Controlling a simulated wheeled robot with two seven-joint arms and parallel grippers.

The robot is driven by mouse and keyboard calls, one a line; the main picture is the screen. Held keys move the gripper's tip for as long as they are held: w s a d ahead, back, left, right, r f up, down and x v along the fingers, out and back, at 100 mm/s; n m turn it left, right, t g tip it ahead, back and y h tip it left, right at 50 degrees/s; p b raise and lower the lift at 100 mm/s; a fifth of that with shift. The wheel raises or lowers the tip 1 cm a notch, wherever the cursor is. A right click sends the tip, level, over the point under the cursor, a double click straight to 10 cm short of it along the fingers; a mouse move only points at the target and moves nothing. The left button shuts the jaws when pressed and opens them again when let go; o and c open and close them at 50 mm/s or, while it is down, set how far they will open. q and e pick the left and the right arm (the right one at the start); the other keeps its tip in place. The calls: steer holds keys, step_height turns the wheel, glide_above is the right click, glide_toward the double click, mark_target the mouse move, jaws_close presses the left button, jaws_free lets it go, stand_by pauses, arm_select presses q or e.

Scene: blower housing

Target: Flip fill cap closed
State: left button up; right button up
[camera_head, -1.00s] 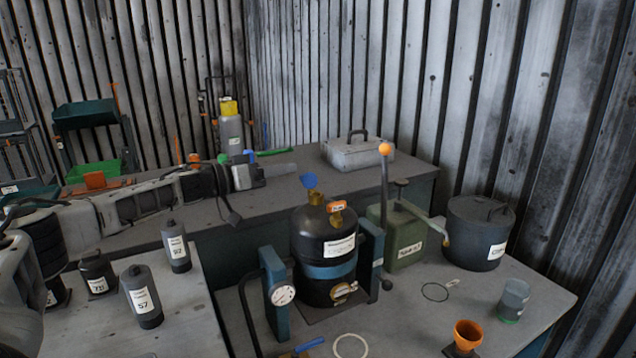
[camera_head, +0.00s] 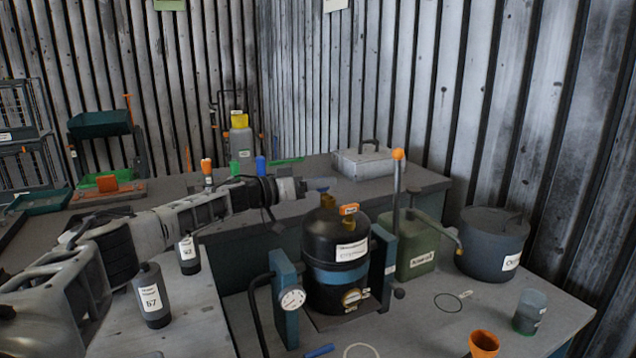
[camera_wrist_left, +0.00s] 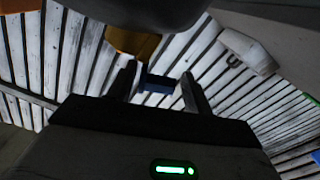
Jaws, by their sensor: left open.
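The dark round vessel (camera_head: 335,250) stands upright in its frame on the front bench. A brass fill neck (camera_head: 327,201) rises from its top. The blue fill cap (camera_head: 323,183) stands up above the neck, partly hidden by my gripper. My left gripper (camera_head: 316,186) reaches in from the left at the height of the cap. In the left wrist view the blue cap (camera_wrist_left: 157,83) shows between the two spread fingers, with the brass neck (camera_wrist_left: 135,43) close by. I cannot tell whether a finger touches the cap. My right gripper is out of view.
An orange-topped lever (camera_head: 398,185) stands just right of the vessel, with a green can (camera_head: 415,250) behind it. A gauge (camera_head: 292,298) is at the vessel's front left. A large dark pot (camera_head: 492,245) and an orange cup (camera_head: 484,343) are further right. Labelled bottles (camera_head: 151,296) stand left.

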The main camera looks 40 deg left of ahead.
arm_select(q)
steer(key=shift+r, duration=0.1)
steer(key=c, duration=0.9)
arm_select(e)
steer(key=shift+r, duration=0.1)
